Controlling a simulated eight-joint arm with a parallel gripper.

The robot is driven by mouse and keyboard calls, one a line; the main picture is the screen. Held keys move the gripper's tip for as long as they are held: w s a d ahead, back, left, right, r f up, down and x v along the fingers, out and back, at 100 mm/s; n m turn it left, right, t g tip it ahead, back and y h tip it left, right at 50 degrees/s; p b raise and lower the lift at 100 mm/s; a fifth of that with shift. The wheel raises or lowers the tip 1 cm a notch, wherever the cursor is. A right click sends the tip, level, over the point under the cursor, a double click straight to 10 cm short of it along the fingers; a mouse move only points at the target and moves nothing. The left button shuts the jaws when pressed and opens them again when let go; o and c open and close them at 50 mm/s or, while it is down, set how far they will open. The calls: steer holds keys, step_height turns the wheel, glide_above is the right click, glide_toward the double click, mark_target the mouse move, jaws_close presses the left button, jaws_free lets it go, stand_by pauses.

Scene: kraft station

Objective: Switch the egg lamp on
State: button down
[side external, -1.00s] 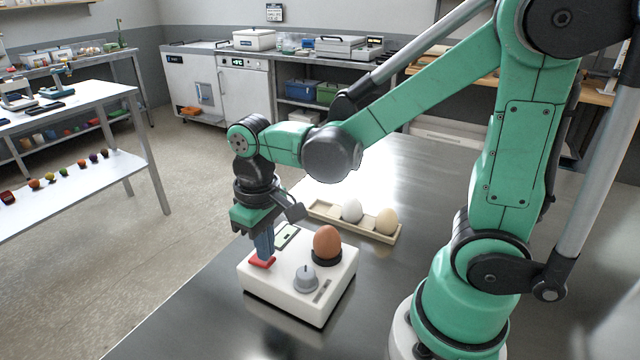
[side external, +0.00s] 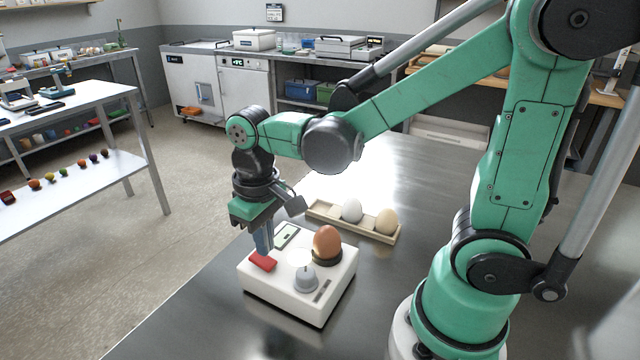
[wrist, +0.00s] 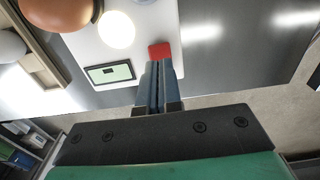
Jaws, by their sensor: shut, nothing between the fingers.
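The egg lamp is a white box (side external: 275,292) on the metal table, with a red switch (side external: 263,261), a grey knob (side external: 306,281) and a small display (side external: 286,236). A brown egg (side external: 327,241) sits upright in a black ring on it. A bright round light glows on the top between switch and egg; it also shows in the wrist view as a white disc (wrist: 117,30). My gripper (side external: 263,249) is shut and empty, pointing down just at the switch. In the wrist view the red switch (wrist: 159,50) lies right at the fingertips (wrist: 158,64); contact is unclear.
A tray (side external: 340,226) with a white egg (side external: 351,210) and a tan egg (side external: 386,221) lies behind the lamp. The table's left edge runs close by the box. The metal surface on the right of the box is clear.

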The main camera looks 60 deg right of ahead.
mark_target(281, 258)
steer(key=shift+r, duration=2.5)
steer(key=t, duration=0.2)
steer(key=d+t, duration=0.1)
steer(key=t, duration=0.1)
steer(key=d+t, duration=0.1)
steer(key=t, duration=0.2)
steer(key=shift+s+d, duration=0.25)
steer(key=shift+s, duration=0.1)
